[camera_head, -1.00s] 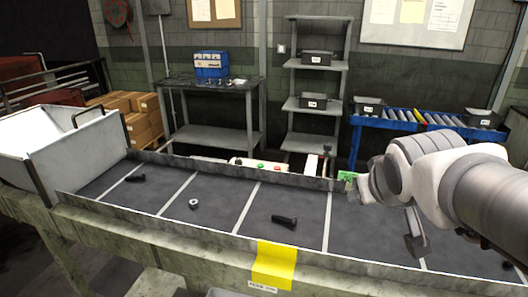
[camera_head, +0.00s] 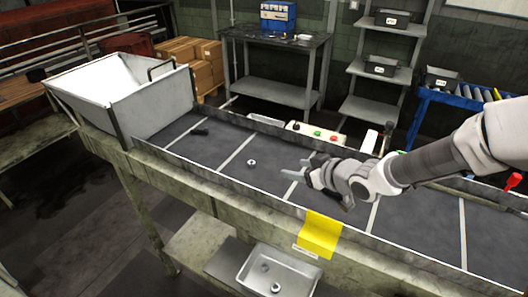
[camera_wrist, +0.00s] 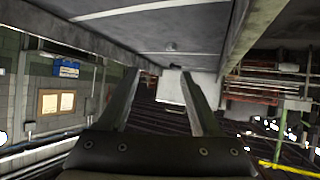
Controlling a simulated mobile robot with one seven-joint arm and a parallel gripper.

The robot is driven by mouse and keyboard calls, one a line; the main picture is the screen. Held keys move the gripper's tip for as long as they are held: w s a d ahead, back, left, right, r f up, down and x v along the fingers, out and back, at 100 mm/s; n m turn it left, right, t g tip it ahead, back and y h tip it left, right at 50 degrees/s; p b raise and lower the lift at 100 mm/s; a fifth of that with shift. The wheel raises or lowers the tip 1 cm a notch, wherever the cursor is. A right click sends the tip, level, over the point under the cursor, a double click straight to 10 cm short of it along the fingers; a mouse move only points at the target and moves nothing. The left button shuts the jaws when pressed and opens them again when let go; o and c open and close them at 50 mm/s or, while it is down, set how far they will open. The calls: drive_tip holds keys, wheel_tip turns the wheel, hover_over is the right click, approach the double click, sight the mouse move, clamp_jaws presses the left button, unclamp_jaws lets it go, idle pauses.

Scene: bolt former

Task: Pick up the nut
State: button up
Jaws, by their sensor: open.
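The nut (camera_head: 252,163) is a small, light metal ring lying flat on the dark conveyor belt (camera_head: 222,138), between two white lines. In the wrist view a small nut-like piece (camera_wrist: 172,46) shows on the belt, above the fingers. My gripper (camera_head: 300,168) is open and empty, above the belt to the right of the nut and apart from it. Its two spread fingers also show in the wrist view (camera_wrist: 160,74).
A dark bolt (camera_head: 200,132) lies farther left on the belt, near a white hopper (camera_head: 140,95). Low metal rails edge the belt. A yellow sheet (camera_head: 320,234) hangs on the front rail. A metal tray (camera_head: 262,262) below holds another nut (camera_head: 275,288).

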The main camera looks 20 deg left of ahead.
drive_tip(key=a, duration=0.1)
approach(252, 163)
drive_tip(key=shift+w+a+f+g+y, duration=0.3)
drive_tip(key=shift+w+a+f+y, duration=0.1)
drive_tip(key=shift+w+a+f, duration=0.15)
drive_tip(key=shift+p+x, duration=0.45)
drive_tip(key=shift+x, duration=2.65)
drive_tip(key=shift+w+d, duration=0.1)
clamp_jaws()
